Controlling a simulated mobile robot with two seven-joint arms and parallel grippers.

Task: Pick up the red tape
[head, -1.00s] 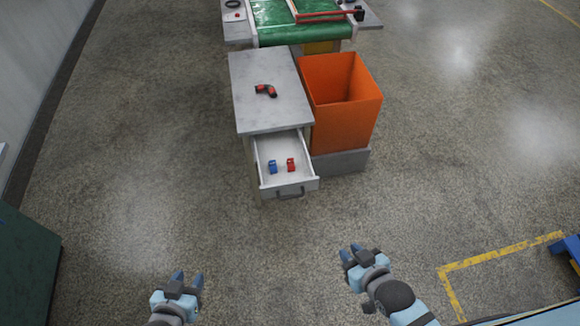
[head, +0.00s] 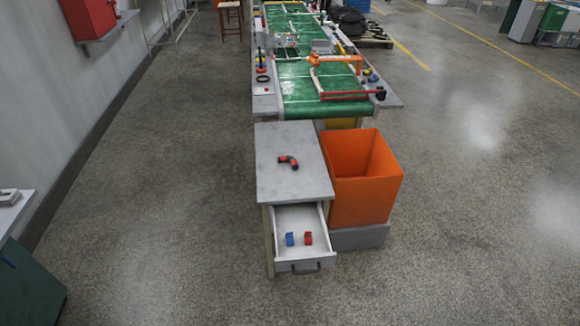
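A small red tape (head: 308,238) stands in the open drawer (head: 300,264) of a grey-topped cabinet. A similar blue tape (head: 290,239) is just to its left, a small gap apart. The drawer is pulled out toward me, with a dark handle on its front. Neither of my grippers shows in the head view now, so their state and place are hidden.
A black and red tool (head: 288,162) lies on the cabinet top (head: 280,142). An orange bin (head: 362,190) stands close on the cabinet's right. A green conveyor (head: 300,82) runs behind. The floor in front and to the left is clear.

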